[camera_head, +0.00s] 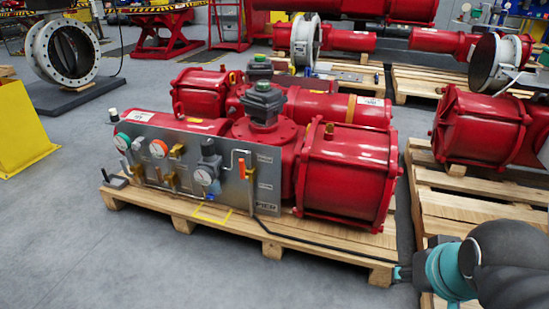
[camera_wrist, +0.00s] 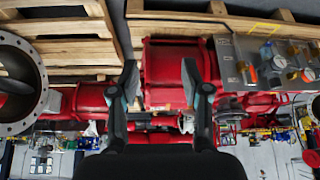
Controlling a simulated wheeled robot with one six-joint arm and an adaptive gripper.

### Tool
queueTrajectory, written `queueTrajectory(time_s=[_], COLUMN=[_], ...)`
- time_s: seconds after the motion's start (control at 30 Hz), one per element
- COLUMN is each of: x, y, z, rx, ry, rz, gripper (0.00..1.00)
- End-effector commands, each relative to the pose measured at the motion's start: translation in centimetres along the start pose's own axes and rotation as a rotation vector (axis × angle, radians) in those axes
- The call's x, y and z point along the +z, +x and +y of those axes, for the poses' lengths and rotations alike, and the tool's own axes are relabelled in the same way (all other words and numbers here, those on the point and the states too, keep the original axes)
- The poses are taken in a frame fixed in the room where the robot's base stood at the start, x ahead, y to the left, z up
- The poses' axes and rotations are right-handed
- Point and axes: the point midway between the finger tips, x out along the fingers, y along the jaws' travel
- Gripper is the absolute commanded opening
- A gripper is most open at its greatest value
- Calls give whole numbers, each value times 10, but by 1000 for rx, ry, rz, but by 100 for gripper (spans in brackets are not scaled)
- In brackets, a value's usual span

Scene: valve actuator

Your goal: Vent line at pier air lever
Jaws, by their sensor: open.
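The grey control panel (camera_head: 217,190) stands at the front of a large red actuator (camera_head: 345,175) on a wooden pallet. A small orange lever (camera_head: 242,168) sits near the panel's right end, its handle roughly upright. Small lettering at the panel's lower right seems to read PIER. In the wrist view, which looks upside down, the panel (camera_wrist: 240,50) is at the upper right with an orange lever (camera_wrist: 253,73) on it. My gripper (camera_wrist: 159,76) is open and empty there, left of the panel. In the head view my arm is at the lower right, its jaws unclear.
The actuator's pallet (camera_head: 330,253) sticks out in front, with a dark hose along it. Another pallet (camera_head: 470,205) with a red cylinder (camera_head: 478,125) stands close on the right. Bare floor (camera_head: 90,250) lies to the left and front. A yellow stand (camera_head: 20,130) is far left.

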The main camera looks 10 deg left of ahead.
Motion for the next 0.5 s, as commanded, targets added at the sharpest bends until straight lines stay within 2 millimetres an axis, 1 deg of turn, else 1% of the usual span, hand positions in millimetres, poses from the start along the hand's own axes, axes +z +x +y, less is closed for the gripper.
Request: queueTrajectory(time_s=[0.07,0.17,0.3,0.37,0.4,0.47,0.5], x=[-18,-55,-115,-140,-155,-177,-190], y=[10,26,56,69,78,92,102], z=[-11,-33,-72,-90,-103,-123,-136], rx=[-31,-82,-158,-186,-204,-228,-242], ry=[-25,-58,-91,-102,-108,-115,-118], rz=[26,90,201,250,283,329,360], gripper=[47,47,47,47,47,47,47])
